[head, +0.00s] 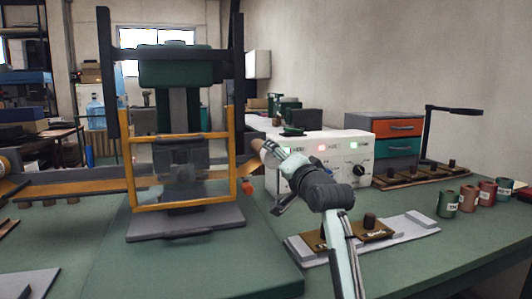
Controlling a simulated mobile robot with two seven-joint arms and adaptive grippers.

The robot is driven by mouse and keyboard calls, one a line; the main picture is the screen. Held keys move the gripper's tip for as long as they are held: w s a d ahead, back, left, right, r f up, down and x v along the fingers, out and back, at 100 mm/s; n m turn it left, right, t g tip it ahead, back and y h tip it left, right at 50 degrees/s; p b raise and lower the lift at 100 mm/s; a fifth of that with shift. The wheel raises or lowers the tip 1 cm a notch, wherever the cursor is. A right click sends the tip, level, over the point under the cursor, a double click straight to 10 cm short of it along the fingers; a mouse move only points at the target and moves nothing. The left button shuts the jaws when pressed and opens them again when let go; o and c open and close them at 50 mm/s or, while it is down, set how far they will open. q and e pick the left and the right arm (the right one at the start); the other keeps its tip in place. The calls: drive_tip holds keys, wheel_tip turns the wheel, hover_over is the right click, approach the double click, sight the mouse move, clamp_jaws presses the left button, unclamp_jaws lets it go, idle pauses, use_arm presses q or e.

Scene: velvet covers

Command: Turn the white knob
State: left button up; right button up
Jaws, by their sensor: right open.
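A white control box (343,147) stands on the green bench right of centre, with red and green lights on its front. A dark knob (358,171) shows on its lower right. I cannot make out a white knob; my right arm covers the left and lower part of the front. My right gripper (267,150) is at the end of that arm, at the box's left edge in the picture. It is open, its fingers small and hard to make out. I cannot tell whether it touches the box. My left gripper is not in view.
A press with a yellow guard frame (133,180) stands to the left. An orange and teal drawer unit (398,147) stands right of the box. A grey fixture (415,225) lies in front.

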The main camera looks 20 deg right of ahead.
drive_tip(key=w, duration=0.5)
drive_tip(key=shift+a+r, duration=0.1)
drive_tip(key=shift+w+p, duration=0.3)
drive_tip(key=shift+w, duration=0.45)
drive_tip(key=c, duration=1.2)
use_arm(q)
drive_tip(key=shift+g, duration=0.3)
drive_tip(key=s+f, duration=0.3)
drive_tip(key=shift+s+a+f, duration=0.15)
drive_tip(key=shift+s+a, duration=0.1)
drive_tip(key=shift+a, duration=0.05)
